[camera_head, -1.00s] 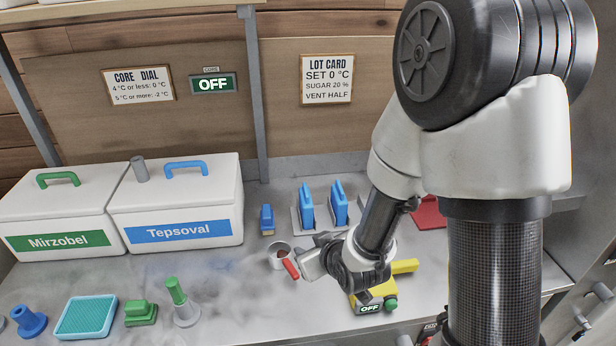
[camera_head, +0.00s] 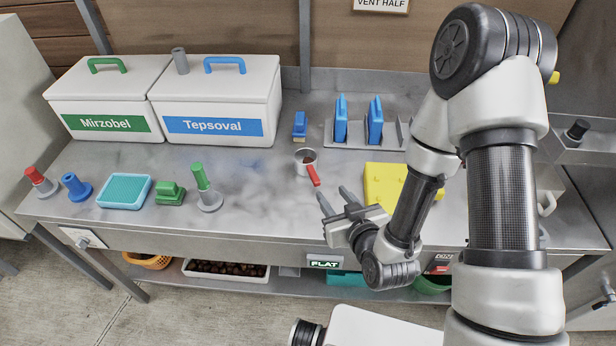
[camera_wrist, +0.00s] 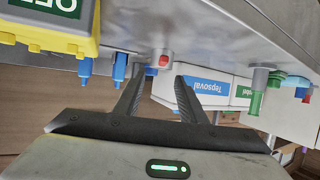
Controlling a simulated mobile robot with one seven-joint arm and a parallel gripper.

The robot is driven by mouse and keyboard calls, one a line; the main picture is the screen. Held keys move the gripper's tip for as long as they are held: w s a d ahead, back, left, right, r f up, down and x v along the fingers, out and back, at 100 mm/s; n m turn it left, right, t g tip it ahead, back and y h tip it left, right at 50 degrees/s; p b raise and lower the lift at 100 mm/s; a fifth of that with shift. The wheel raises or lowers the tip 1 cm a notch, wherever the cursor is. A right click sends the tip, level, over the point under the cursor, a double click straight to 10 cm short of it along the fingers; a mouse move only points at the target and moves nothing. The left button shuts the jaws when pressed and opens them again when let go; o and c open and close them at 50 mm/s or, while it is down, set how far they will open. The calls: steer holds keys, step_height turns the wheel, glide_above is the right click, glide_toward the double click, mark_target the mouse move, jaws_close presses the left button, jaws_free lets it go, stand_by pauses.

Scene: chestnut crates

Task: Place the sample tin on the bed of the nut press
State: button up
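A small round metal tin (camera_head: 301,168) with a red handle (camera_head: 314,177) stands on the bench, dark brown inside; I take it for the sample tin. Its red handle tip (camera_wrist: 163,60) shows between my fingers in the wrist view. My gripper (camera_head: 336,198) is open and empty, just in front of the handle and apart from it. It also shows open in the wrist view (camera_wrist: 160,80). A yellow device (camera_head: 385,183) stands right of the tin, partly behind my arm; it shows in the wrist view (camera_wrist: 50,22). I cannot tell whether it is the nut press.
Two white boxes, Mirzobel (camera_head: 105,105) and Tepsoval (camera_head: 215,108), stand at the back left. A blue brush (camera_head: 299,126) and blue upright plates (camera_head: 341,122) in a rack are behind the tin. A teal tray (camera_head: 125,191) and small tools line the front left.

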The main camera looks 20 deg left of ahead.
mark_target(314, 175)
steer(key=b+x, duration=0.2)
steer(key=b, duration=0.1)
steer(key=b+x, duration=0.2)
steer(key=b, duration=0.1)
steer(key=shift+f, duration=0.3)
steer(key=b, duration=0.4)
steer(key=shift+w+a+f, duration=0.15)
steer(key=shift+w+a, duration=0.1)
steer(key=shift+w, duration=0.15)
steer(key=b, duration=0.3)
steer(key=shift+w+a+f, duration=0.1)
steer(key=shift+w+a, duration=0.05)
steer(key=shift+b, duration=1.1)
steer(key=shift+r+p+x, duration=0.25)
steer(key=shift+p+x, duration=0.1)
steer(key=shift+x, duration=0.8)
steer(key=x, duration=0.5)
steer(key=shift+a+b, duration=0.3)
steer(key=shift+a, duration=0.15)
steer(key=shift+r, duration=0.1)
jaws_close()
